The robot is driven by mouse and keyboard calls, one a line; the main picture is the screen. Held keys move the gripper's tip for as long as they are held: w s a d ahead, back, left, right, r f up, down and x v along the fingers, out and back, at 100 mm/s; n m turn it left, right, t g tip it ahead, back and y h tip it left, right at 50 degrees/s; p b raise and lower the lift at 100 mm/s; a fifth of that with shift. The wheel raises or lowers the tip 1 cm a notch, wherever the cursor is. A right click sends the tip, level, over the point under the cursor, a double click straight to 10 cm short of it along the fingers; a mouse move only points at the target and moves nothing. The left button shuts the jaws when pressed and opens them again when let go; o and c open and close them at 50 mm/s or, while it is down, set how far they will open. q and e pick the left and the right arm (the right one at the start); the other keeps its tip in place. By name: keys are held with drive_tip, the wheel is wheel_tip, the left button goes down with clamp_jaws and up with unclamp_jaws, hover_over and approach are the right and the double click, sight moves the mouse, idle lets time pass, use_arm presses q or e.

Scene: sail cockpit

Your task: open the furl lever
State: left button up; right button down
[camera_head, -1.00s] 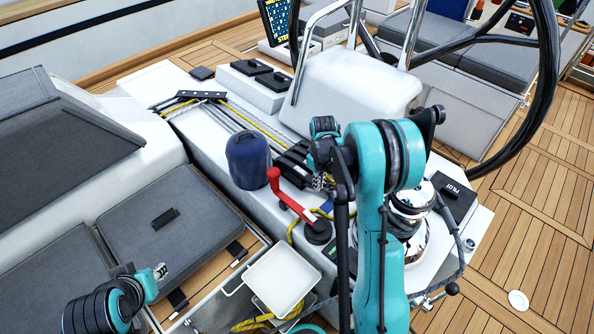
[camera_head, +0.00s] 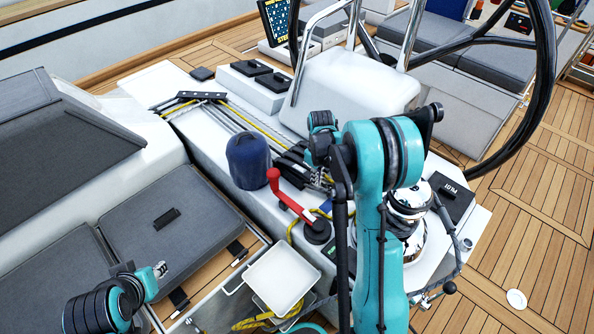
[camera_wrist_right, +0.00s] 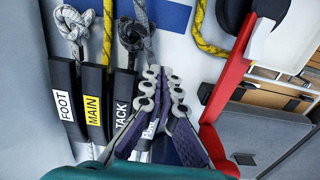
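Black clutch levers (camera_head: 292,165) sit in a row on the white console, partly behind my right arm. In the right wrist view three of them read FOOT (camera_wrist_right: 66,105), MAIN (camera_wrist_right: 93,105) and TACK (camera_wrist_right: 122,105). My left gripper (camera_head: 160,270) is far off over the grey seat, too small to judge.
A red crank handle (camera_head: 286,193) stands close to the right gripper; it also shows in the wrist view (camera_wrist_right: 225,90). A dark blue capped drum (camera_head: 248,160), a chrome winch (camera_head: 408,210) and a white tray (camera_head: 282,278) are nearby. Yellow rope (camera_wrist_right: 207,35) runs beyond the fingers.

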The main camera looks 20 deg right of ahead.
drive_tip(key=shift+w+a, duration=0.1)
drive_tip(key=shift+w, duration=0.1)
drive_tip(key=shift+w+a+r+p, duration=0.15)
drive_tip(key=shift+r+p, duration=0.15)
drive_tip(key=shift+r, duration=0.2)
drive_tip(key=shift+w+r+p, duration=0.15)
drive_tip(key=shift+r+p, duration=0.15)
drive_tip(key=shift+r, duration=0.25)
drive_tip(key=shift+w+a+r+p, duration=0.15)
drive_tip(key=shift+w+r+p, duration=0.1)
drive_tip(key=shift+r, duration=0.15)
drive_tip(key=shift+w+a+r+p, duration=0.1)
drive_tip(key=shift+w+r+p, duration=0.15)
drive_tip(key=shift+r, duration=0.25)
drive_tip(key=shift+w+a+r+p, duration=0.25)
drive_tip(key=shift+w+r+p, duration=0.2)
drive_tip(key=shift+r, duration=0.2)
drive_tip(key=shift+w+a+f, duration=0.1)
drive_tip(key=shift+w+a, duration=0.05)
drive_tip(key=shift+w, duration=0.2)
drive_tip(key=shift+s, duration=0.1)
